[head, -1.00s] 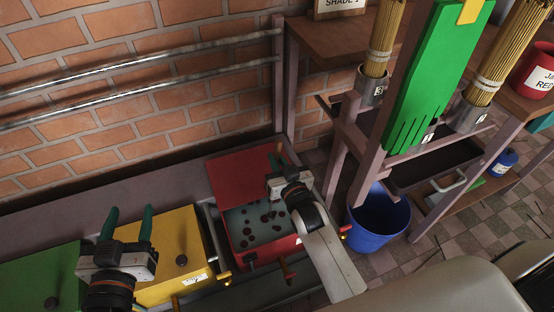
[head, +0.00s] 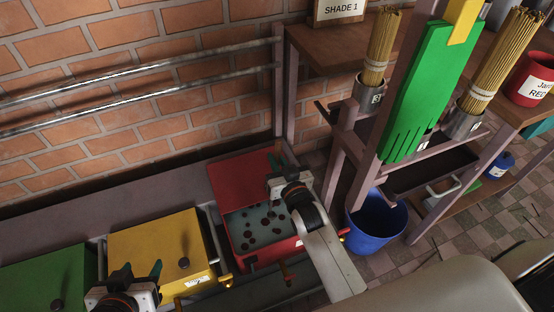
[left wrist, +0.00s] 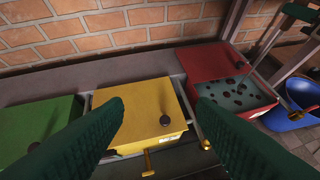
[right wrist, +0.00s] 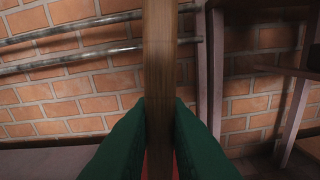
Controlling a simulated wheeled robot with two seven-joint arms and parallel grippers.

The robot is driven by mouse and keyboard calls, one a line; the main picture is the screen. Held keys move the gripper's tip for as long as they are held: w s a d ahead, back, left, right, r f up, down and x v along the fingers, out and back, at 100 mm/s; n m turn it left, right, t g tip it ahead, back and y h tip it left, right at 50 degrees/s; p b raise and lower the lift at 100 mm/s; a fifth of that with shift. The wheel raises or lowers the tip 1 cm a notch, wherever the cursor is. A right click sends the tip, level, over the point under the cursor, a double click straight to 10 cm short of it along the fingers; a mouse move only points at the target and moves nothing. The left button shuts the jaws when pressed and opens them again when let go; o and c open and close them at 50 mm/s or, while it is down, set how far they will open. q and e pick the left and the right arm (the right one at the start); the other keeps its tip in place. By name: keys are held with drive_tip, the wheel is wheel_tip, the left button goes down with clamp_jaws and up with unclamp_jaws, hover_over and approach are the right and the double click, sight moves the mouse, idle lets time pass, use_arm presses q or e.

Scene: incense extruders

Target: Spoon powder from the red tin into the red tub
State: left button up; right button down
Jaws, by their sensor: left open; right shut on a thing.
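The red tub (head: 288,249) stands against the wall with its red lid open. Its grey inside shows several dark spots; it also shows in the left wrist view (left wrist: 250,112). The red tin (head: 537,82), with a white label, stands on the wooden shelf at far right, partly cut off. My right gripper (head: 276,163) is above the tub's back part, shut on a wooden handle (right wrist: 160,60).
A yellow box (head: 158,243) and a green box (head: 45,282) stand left of the tub. A blue bucket (head: 378,222) is on the floor to its right.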

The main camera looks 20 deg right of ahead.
sight(277, 144)
drive_tip(key=shift+r+p, duration=0.35)
drive_tip(key=shift+r, duration=0.15)
use_arm(q)
drive_tip(key=shift+s+a+f+g+y+p, duration=0.8)
drive_tip(key=shift+s+a+f+g+p, duration=0.7)
drive_tip(key=shift+s+g, duration=2.45)
use_arm(e)
drive_tip(key=shift+r, duration=1.25)
wheel_tip(277, 144, up, 2)
drive_tip(key=shift+r+p, duration=0.15)
drive_tip(key=shift+p, duration=0.9)
drive_tip(key=shift+r+p, duration=0.7)
drive_tip(key=shift+p, duration=0.1)
use_arm(q)
wheel_tip(277, 144, down, 13)
drive_tip(key=shift+s+d+r+t+p, duration=0.15)
drive_tip(key=shift+s+t+p, duration=0.05)
drive_tip(key=shift+t+p, duration=0.2)
use_arm(e)
drive_tip(key=shift+r, duration=0.35)
